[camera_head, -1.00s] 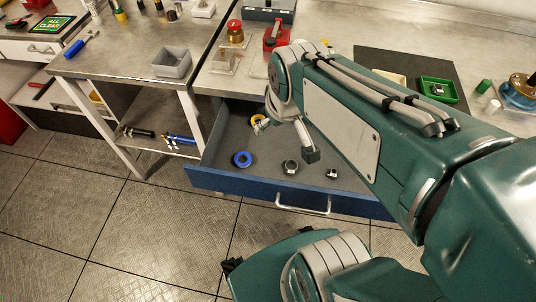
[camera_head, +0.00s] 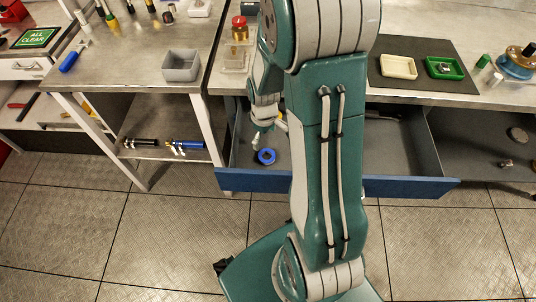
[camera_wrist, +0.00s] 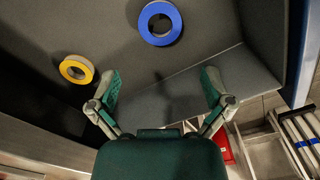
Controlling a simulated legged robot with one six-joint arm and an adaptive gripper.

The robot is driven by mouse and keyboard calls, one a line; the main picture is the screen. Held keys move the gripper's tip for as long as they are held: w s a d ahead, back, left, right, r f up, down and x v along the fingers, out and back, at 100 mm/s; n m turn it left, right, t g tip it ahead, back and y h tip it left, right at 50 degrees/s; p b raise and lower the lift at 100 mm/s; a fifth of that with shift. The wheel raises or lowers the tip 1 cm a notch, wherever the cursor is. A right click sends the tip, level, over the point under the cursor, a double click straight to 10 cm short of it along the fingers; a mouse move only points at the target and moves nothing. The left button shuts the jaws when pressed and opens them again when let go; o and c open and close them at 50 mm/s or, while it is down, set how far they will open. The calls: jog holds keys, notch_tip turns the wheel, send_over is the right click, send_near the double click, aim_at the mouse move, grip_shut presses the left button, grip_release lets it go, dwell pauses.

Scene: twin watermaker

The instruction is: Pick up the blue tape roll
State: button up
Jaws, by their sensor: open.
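The blue tape roll (camera_head: 260,157) lies flat on the grey floor of the open drawer (camera_head: 410,188), near its left end. In the wrist view the blue tape roll (camera_wrist: 143,24) is at the top centre, beyond my fingertips and touching neither. My gripper (camera_wrist: 162,84) is open and empty, its two green-padded fingers spread wide. In the head view my gripper (camera_head: 257,142) hangs over the left part of the drawer, just behind the roll; my arm hides much of the drawer.
A yellow tape roll (camera_wrist: 66,68) lies in the drawer near my left finger. The drawer's side walls and blue front bound the space. A grey bin (camera_head: 181,66) stands on the left table. A white tray (camera_head: 398,67) and a green tray (camera_head: 444,68) sit on the right bench.

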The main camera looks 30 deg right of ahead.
aim_at(265, 157)
jog(key=f, duration=0.2)
jog(key=a+f, duration=0.1)
jog(key=shift+f, duration=0.4)
jog(key=f, duration=0.2)
jog(key=d+f, duration=0.1)
jog(key=f, duration=0.1)
jog(key=shift+d+f, duration=0.1)
jog(key=shift+f, duration=0.3)
jog(key=shift+a, duration=0.2)
jog(key=shift+c, duration=0.9)
jog(key=c, duration=0.7)
